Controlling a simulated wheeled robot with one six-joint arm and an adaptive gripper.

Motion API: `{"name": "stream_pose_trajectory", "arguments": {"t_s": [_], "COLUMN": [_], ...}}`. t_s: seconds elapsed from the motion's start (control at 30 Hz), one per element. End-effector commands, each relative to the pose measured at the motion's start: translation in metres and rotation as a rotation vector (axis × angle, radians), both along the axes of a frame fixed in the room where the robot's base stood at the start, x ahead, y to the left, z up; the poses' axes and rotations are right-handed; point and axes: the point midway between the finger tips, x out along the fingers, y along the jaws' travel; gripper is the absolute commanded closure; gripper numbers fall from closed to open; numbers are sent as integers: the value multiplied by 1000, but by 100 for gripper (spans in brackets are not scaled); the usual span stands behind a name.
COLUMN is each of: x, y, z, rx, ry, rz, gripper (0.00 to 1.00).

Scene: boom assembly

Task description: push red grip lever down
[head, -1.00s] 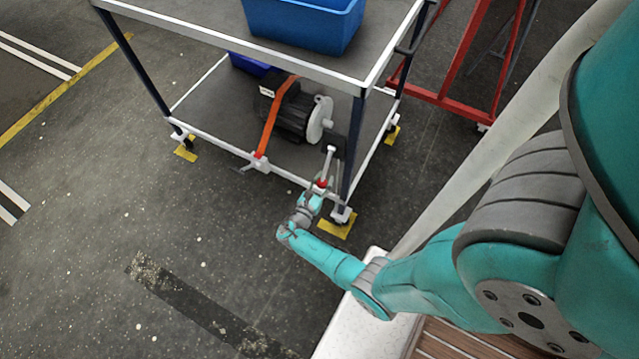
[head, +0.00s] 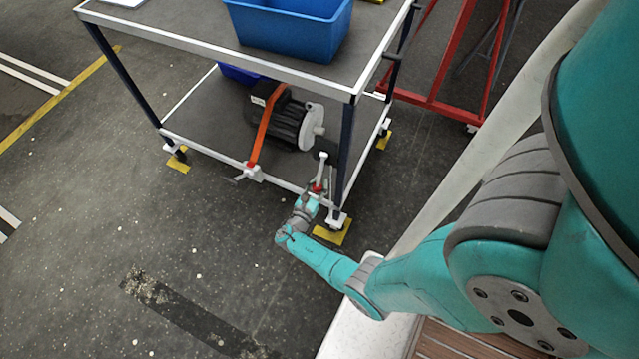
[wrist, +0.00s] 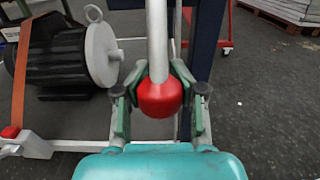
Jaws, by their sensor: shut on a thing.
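The red grip (wrist: 160,98) is a red knob on the end of a pale lever rod (wrist: 157,40), at the centre of the wrist view. My gripper (wrist: 160,92) has one finger on each side of the knob and is shut on it. In the head view the red grip (head: 317,188) is small, at the lower shelf's front edge close to the cart's corner post. My gripper (head: 312,194) partly hides it there. The rod rises from the knob toward the shelf.
A cart carries a blue bin (head: 290,25) on its top shelf (head: 190,25). A black motor (head: 285,120) under an orange strap (head: 262,130) sits on the lower shelf. The corner post (head: 344,150) stands right of my gripper. Floor in front is clear.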

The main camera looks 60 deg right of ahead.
Motion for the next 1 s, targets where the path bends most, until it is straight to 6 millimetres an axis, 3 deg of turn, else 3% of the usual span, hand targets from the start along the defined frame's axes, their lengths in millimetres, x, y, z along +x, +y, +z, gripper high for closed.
{"name": "stream_pose_trajectory", "arguments": {"t_s": [0.67,0.7,0.77,0.8,1.0], "x": [0,0,0,0,0], "y": [0,0,0,0,0], "z": [0,0,0,0,0], "rx": [0,0,0,0,0], "ry": [1,1,1,1,0], "rz": [0,0,0,0,0], "gripper": [100,55,40,36,36]}}
